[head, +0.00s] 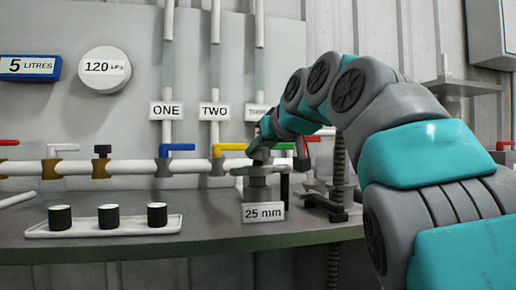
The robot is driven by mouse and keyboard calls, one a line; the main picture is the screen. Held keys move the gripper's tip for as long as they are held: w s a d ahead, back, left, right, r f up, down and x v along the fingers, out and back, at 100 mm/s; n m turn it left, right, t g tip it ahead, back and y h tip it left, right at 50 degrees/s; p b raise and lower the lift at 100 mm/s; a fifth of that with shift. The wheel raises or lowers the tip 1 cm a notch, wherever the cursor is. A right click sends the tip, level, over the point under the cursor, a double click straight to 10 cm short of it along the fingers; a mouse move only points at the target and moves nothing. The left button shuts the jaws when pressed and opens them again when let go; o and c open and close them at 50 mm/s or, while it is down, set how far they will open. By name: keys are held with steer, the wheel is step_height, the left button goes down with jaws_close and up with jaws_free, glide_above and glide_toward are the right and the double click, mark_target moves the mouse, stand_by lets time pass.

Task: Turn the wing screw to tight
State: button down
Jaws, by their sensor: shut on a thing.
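My gripper (259,156) reaches in from the right and points down over a grey metal fixture (257,188) on the bench. Its jaws are shut at the top of this fixture, where the wing screw sits. The jaws and wrist hide most of the wing screw, so its wing angle cannot be told. A "25 mm" label (263,212) stands at the front of the fixture.
Pipes with coloured valve handles, including a blue one (177,147) and a yellow one (231,147), run close behind my gripper. A dark clamp-like stand (337,205) is just right. A white tray (60,232) with black cylinders lies left on the bench (200,245).

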steer(key=shift+r+m+t+h+p, duration=0.2)
steer(key=shift+m+t+h+p, duration=0.1)
steer(key=shift+m+h+p, duration=0.15)
steer(key=shift+f+m+h, duration=0.15)
steer(key=shift+m+h, duration=0.2)
steer(key=c, duration=0.8)
jaws_free()
steer(key=v, duration=0.7)
steer(key=shift+s, duration=0.4)
